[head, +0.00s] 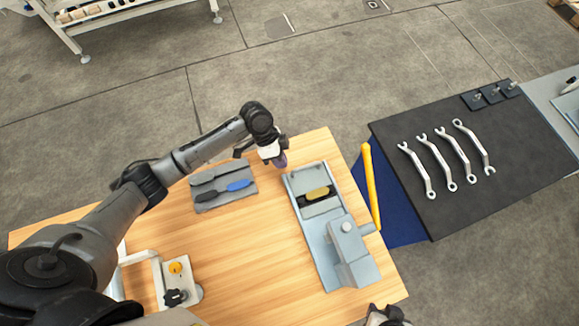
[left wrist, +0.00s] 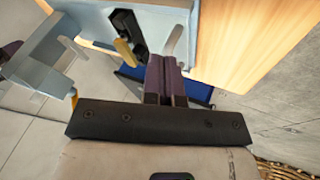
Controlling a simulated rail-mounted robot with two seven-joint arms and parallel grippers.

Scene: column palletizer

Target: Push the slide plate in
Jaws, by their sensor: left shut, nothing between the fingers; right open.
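The grey-blue fixture (head: 318,240) lies on the wooden table, with a block-like head at its near end. An olive-yellow piece (head: 318,193) sits in a dark slot near its far end. The pale plate at that far end (head: 303,177) looks like the slide plate; how far in it sits I cannot tell. My left gripper (head: 281,160) is shut and empty, just beyond the far left corner of the fixture. In the left wrist view its purple fingers (left wrist: 166,65) are close to the fixture's end; contact is unclear. My right gripper (head: 388,316) is open, cut off at the bottom edge.
A grey tray (head: 208,178) with dark and blue handled tools lies left of the fixture. A yellow bar (head: 371,185) stands along its right side. A black mat (head: 470,160) holds several wrenches. A small control box (head: 178,270) sits at the near left.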

